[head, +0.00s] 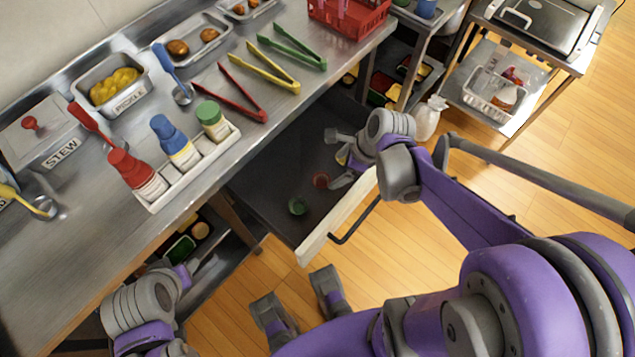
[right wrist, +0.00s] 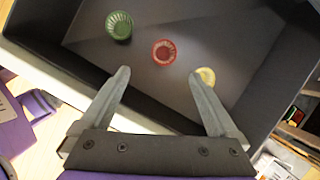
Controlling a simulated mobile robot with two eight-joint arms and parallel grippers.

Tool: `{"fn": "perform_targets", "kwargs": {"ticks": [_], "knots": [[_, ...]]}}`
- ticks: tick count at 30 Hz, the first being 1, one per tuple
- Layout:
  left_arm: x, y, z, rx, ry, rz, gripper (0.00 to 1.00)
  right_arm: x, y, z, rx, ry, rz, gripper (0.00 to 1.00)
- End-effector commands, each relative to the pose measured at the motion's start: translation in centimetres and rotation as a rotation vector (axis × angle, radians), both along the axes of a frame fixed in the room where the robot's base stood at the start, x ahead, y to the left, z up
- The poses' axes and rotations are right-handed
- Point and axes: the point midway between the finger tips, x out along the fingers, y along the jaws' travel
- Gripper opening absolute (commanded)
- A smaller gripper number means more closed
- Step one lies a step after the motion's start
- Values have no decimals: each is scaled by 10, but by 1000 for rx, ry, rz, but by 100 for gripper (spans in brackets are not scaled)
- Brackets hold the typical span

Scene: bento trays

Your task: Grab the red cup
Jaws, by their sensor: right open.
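The red cup (head: 320,180) lies on the floor of an open dark drawer, between a green cup (head: 297,206) and a yellow cup (head: 342,155) partly hidden by my gripper. My right gripper (head: 336,158) is open and empty over the drawer. In the right wrist view the red cup (right wrist: 163,52) shows beyond and between the open fingertips (right wrist: 160,78), apart from both. The green cup (right wrist: 119,25) is to its upper left and the yellow cup (right wrist: 206,76) is by the right fingertip.
The drawer's pale front (head: 338,215) has a dark handle (head: 357,222). The steel counter (head: 75,215) above holds a white rack (head: 190,170) of capped bottles, tongs (head: 235,95) and food trays. Open wooden floor (head: 395,285) lies in front of the drawer.

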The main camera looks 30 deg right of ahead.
Motion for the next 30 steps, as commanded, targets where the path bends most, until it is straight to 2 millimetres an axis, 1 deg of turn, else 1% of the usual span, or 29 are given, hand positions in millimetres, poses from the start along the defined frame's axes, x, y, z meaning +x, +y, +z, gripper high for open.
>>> {"fn": "perform_targets", "kwargs": {"ticks": [2,5,12,19,24,27,30], "knots": [[0,0,-4,0,1,0,50,2,-3,-7,30,20,-64,96],[0,0,-8,0,2,0,50,6,-2,-15,46,29,-96,96],[0,0,-20,0,6,0,50,16,8,-50,46,29,-95,96],[0,0,-25,0,8,0,50,22,12,-66,46,29,-95,96],[0,0,-35,0,11,0,50,31,14,-91,45,29,-94,96],[0,0,-39,0,13,0,50,35,18,-102,45,28,-94,96],[0,0,-40,0,13,0,50,36,20,-107,45,28,-94,96]]}}
